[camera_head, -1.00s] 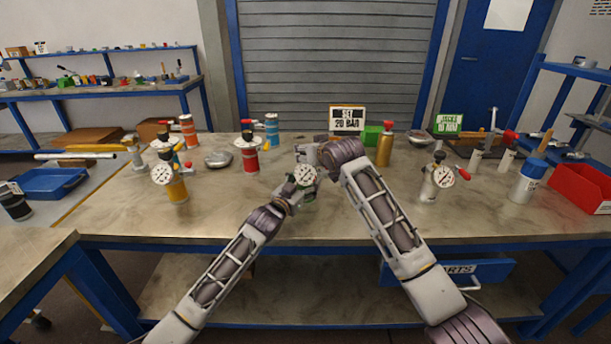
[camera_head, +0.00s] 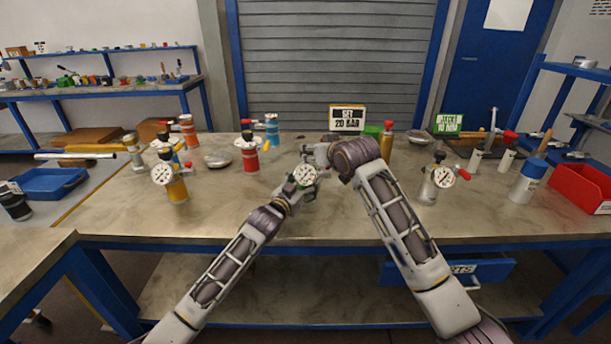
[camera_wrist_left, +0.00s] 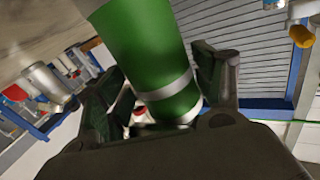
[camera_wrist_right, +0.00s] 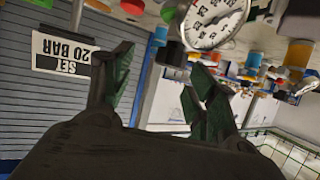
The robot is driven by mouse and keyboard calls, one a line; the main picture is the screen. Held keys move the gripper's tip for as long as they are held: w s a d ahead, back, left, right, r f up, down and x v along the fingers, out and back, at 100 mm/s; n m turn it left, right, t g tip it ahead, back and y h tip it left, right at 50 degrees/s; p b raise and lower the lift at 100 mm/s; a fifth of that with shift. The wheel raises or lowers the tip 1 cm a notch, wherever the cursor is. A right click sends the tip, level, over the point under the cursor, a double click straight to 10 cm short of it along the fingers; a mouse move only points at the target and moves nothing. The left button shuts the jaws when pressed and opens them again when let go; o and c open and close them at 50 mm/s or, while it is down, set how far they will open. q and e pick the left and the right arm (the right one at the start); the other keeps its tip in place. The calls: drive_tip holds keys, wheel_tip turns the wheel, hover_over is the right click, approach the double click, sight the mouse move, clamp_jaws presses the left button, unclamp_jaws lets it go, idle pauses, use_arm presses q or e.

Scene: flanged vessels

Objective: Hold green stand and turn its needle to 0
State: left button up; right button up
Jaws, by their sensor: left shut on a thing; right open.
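The green stand (camera_wrist_left: 148,45) is a green cylinder with a silver band, and it fills the middle of the left wrist view. My left gripper (camera_wrist_left: 158,92) is shut around it, one finger on each side. In the head view the stand is mostly hidden by my grippers; its white round gauge (camera_head: 305,174) faces me. The gauge dial (camera_wrist_right: 212,20) also shows at the top of the right wrist view, but I cannot read the needle clearly. My right gripper (camera_wrist_right: 163,82) is open, with a dark knob (camera_wrist_right: 173,55) between and beyond its fingertips.
A yellow gauge stand (camera_head: 177,190) and a red one (camera_head: 250,158) stand left on the workbench (camera_head: 240,210). A silver gauge stand (camera_head: 428,190) stands right. A "SET 20 BAR" sign (camera_head: 347,118) is behind. The front bench strip is clear.

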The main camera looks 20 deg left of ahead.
drive_tip(key=shift+s+d, duration=0.1)
drive_tip(key=v, duration=1.1)
drive_tip(key=shift+s+d+r, duration=0.15)
drive_tip(key=shift+s+d, duration=0.05)
drive_tip(key=shift+s, duration=0.05)
idle(0.4)
idle(1.9)
drive_tip(key=w+d+r, duration=0.3)
drive_tip(key=w+r, duration=0.1)
drive_tip(key=w+a+f+n+g+y, duration=0.2)
drive_tip(key=a+f+n+g+y, duration=0.1)
drive_tip(key=f, duration=0.3)
drive_tip(key=shift+w+a+n+g+y, duration=0.3)
drive_tip(key=shift+w+a+n+g, duration=0.1)
drive_tip(key=shift+a+n, duration=0.35)
